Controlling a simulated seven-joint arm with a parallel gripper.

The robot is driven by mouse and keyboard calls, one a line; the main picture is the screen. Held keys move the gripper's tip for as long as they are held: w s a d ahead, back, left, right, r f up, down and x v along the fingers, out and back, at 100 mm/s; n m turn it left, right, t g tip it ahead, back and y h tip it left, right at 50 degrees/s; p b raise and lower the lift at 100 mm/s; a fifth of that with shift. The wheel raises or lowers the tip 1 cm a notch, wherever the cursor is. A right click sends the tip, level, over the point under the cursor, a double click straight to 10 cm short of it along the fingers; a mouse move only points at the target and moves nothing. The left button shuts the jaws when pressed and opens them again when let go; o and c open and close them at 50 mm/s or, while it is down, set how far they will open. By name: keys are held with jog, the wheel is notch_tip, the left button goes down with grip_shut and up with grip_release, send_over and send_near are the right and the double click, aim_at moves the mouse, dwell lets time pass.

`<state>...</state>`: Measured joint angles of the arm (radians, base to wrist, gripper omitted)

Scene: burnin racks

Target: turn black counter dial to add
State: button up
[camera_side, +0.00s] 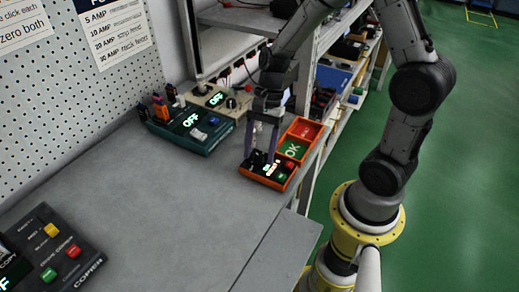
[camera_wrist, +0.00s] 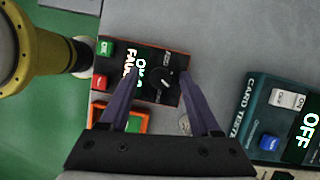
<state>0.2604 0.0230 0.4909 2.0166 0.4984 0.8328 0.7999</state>
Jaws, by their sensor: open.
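The counter is an orange-sided box with a black top (camera_wrist: 178,98), with a lit display (camera_wrist: 138,72) reading OK and FAULT, and a green and a red button. Its round black dial (camera_wrist: 162,81) sits right of the display in the wrist view; the small labels around it are too blurred to read. My gripper (camera_wrist: 158,80) is open, pointing down, its two purple fingers on either side of the dial. I cannot tell whether they touch it. In the side view my gripper (camera_side: 262,154) stands over the counter (camera_side: 257,178), and its fingers hide the dial.
Orange trays, one red inside (camera_side: 305,130) and one green marked OK (camera_side: 291,149), stand just behind the counter. A teal card tester (camera_side: 206,141) and a beige box (camera_side: 229,99), both showing OFF, stand behind left. Bench is clear left of the counter.

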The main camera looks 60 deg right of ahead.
grip_shut()
dwell(0.4)
jog(key=n+g, duration=0.1)
jog(key=n, duration=0.1)
jog(key=n+g, duration=0.1)
jog(key=n, duration=0.2)
jog(key=shift+w+n+h, duration=0.15)
jog(key=shift+n+h, duration=0.15)
jog(key=n+h, duration=0.1)
jog(key=n, duration=0.2)
jog(key=n+g+h, duration=0.1)
jog(key=n, duration=0.2)
jog(key=shift+w+a+g, duration=0.1)
jog(key=shift+a+g, duration=0.05)
jog(key=shift+g, duration=0.15)
grip_release()
dwell(0.4)
